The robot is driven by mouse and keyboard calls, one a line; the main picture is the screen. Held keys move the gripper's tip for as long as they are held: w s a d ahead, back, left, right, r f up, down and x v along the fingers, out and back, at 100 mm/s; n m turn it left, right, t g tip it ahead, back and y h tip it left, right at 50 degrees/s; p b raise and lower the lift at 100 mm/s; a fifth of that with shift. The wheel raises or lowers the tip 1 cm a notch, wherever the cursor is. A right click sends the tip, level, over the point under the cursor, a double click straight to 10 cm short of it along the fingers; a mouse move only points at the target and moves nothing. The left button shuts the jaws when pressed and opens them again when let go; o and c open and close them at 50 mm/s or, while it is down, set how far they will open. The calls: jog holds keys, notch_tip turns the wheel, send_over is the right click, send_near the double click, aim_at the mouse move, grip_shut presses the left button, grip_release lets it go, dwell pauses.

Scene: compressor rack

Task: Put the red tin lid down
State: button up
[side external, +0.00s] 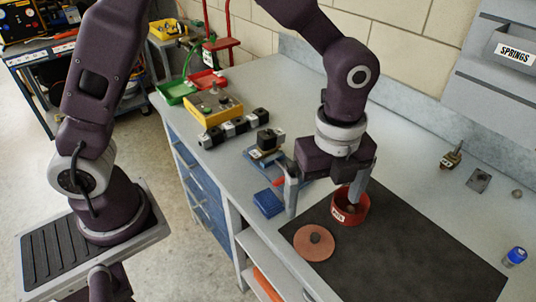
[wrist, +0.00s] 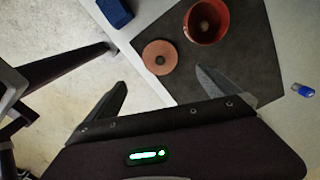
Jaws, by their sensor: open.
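The red tin lid (side external: 314,243) is a flat, pinkish-red disc with a small knob. It lies knob up on the dark mat (side external: 400,262), near the mat's front left edge. It also shows in the wrist view (wrist: 160,57), just beyond my fingertips. The open red tin (side external: 347,217) with a white label stands upright on the mat behind the lid, apart from it; it is in the wrist view too (wrist: 206,20). My gripper (side external: 323,206) is open with nothing between its fingers (wrist: 161,79). In the side view its right finger overlaps the tin; I cannot tell whether they touch.
A blue box (side external: 268,203) stands left of the mat. Behind it are a small device on a blue base (side external: 266,150) and a yellow box with knobs (side external: 214,105). The mat's right part is clear.

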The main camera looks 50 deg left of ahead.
jog(key=s+a+r+n+t, duration=0.2)
jog(key=s+a+r+n, duration=0.3)
jog(key=a+r+n, duration=0.5)
jog(key=s+a+r+n+t, duration=0.3)
jog(key=s+a+n, duration=0.4)
jog(key=s+n, duration=0.4)
jog(key=shift+s+r+n+t, duration=0.2)
jog(key=shift+r+n+t, duration=0.15)
jog(key=shift+n, duration=0.45)
